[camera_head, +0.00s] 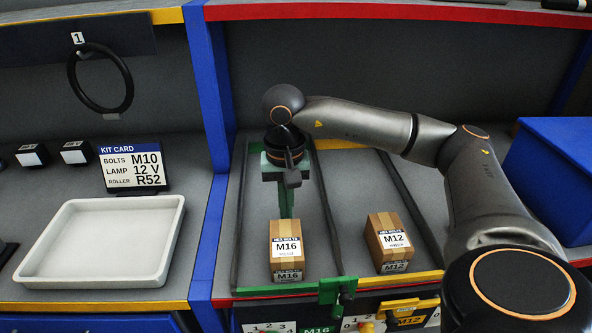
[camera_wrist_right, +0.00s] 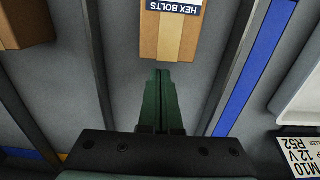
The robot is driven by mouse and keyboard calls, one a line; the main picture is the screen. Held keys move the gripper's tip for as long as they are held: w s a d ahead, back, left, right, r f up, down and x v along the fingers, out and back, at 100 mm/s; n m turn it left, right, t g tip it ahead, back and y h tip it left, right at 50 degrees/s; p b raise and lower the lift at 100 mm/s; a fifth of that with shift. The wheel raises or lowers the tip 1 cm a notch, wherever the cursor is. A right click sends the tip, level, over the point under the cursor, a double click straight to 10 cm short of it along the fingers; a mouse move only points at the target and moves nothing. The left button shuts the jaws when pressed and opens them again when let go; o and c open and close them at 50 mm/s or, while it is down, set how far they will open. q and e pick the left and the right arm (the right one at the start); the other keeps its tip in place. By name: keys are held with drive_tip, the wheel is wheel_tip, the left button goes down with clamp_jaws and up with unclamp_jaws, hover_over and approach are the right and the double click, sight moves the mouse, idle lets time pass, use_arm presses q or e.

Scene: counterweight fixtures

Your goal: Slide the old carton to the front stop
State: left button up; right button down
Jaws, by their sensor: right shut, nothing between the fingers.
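A brown carton marked M16 (camera_head: 288,247) stands upright in the left lane, near the green front stop (camera_head: 260,291); I cannot tell if they touch. A second carton marked M12 (camera_head: 389,240) stands in the right lane. Which one is the old carton is not shown. My right gripper (camera_head: 286,212) has green fingers, points down and is shut and empty behind the M16 carton. In the right wrist view its fingertips (camera_wrist_right: 163,74) lie close to the carton (camera_wrist_right: 172,32), with what looks like a small gap. My left gripper is not in view.
Dark rails (camera_head: 328,225) border the lanes. A blue post (camera_head: 210,230) stands left of them, with a white tray (camera_head: 178,225) and a kit card (camera_head: 133,167) beyond. A blue bin (camera_head: 550,180) is at the right. The lane floor behind the M12 carton is clear.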

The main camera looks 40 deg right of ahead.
wheel_tip(320, 180, up, 3)
drive_tip(key=shift+a+f, duration=0.1)
drive_tip(key=shift+a, duration=0.05)
drive_tip(key=s+a+b, duration=0.6)
drive_tip(key=s+a, duration=0.7)
drive_tip(key=s, duration=0.3)
drive_tip(key=shift+s+a, duration=0.15)
drive_tip(key=shift+a, duration=0.2)
drive_tip(key=shift+s, duration=0.1)
